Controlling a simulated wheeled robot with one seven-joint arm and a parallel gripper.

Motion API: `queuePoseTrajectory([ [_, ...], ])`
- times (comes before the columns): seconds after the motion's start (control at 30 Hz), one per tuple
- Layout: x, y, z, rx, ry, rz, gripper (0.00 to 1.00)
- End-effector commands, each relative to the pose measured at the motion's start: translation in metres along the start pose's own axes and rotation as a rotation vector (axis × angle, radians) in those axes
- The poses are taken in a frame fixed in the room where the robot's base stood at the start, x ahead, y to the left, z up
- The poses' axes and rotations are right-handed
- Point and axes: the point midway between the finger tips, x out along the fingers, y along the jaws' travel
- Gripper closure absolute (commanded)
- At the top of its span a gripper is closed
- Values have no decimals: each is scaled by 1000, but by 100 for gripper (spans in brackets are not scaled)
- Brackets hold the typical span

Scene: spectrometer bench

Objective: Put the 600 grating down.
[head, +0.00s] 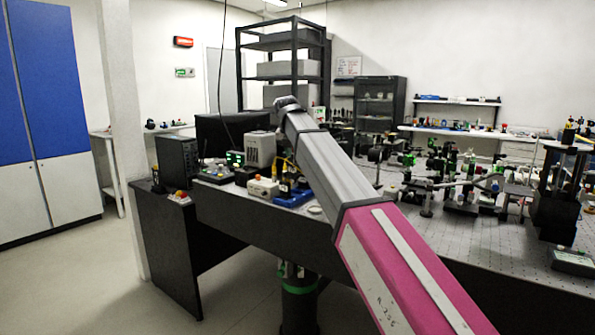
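My arm reaches from the lower right, over the bench (480,249), to the upper middle of the head view. No gripper fingers can be made out at its far end, so I cannot see what they hold. I cannot pick out the 600 grating anywhere in this view. Part of the bench and whatever stands behind my arm are hidden.
Crowded optics (466,185) stand on the bench's right part. A blue-based device (291,193), a beige box (263,187) and a dark monitor (226,134) stand left of my arm. Bare bench shows near the right front edge. Floor (110,285) at left is clear.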

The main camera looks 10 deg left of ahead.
Motion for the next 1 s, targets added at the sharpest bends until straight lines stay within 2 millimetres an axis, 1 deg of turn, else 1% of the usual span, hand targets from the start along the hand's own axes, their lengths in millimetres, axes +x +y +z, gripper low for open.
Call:
queuePoseTrajectory([
  [0.03,8,0,-4,0,1,0,100],
  [0.23,23,0,-10,0,0,0,100],
  [0.43,46,0,-20,0,1,-1,100],
  [0.83,51,0,-21,0,0,0,100],
  [0.87,50,0,-21,0,0,0,72],
  [0.9,50,0,-21,0,0,0,59],
  [0.93,50,0,-21,0,0,0,56],
  [1.0,50,0,-21,0,0,0,56],
])
